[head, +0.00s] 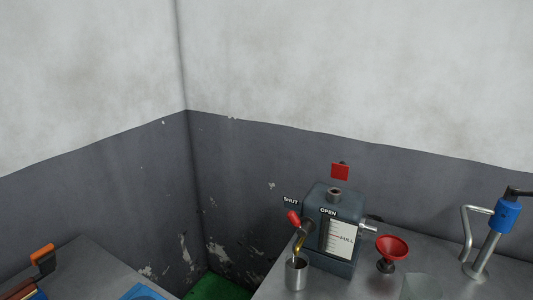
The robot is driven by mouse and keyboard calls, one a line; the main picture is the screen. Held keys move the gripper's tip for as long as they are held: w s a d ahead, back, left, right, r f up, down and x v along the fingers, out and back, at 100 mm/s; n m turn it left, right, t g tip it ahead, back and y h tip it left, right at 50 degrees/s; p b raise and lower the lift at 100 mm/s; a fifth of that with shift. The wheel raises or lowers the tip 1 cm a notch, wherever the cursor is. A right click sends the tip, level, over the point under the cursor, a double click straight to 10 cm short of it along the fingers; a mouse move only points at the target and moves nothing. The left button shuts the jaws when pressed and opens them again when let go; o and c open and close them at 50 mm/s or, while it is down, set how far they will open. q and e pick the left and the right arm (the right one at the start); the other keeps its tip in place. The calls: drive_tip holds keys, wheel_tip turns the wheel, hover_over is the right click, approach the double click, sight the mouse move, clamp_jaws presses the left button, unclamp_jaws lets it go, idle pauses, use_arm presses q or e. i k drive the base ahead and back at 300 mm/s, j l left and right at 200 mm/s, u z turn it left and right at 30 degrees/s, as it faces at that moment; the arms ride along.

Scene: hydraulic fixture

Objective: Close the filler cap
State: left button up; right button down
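A dark grey-blue tank (322,208) stands on the metal bench in the head view, with a level window marked FULL on its front. Its round filler neck (335,192) is on top and looks uncovered. A red square piece (340,171), which looks like the filler cap, stands raised above and behind the neck. I cannot see how it joins the tank. Neither of my grippers is in view.
A red-handled lever (294,217) sits at the tank's left, near the SHUT and OPEN labels. A metal cup (297,274) stands below it. A red funnel (392,247), a clear vessel (422,287) and a blue-bodied device (507,215) stand to the right.

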sight(340, 171)
drive_tip(key=l+z, duration=0.7)
drive_tip(key=z, duration=0.2)
drive_tip(key=i+l+z, duration=0.1)
drive_tip(key=l+z, duration=0.2)
drive_tip(key=z, duration=0.15)
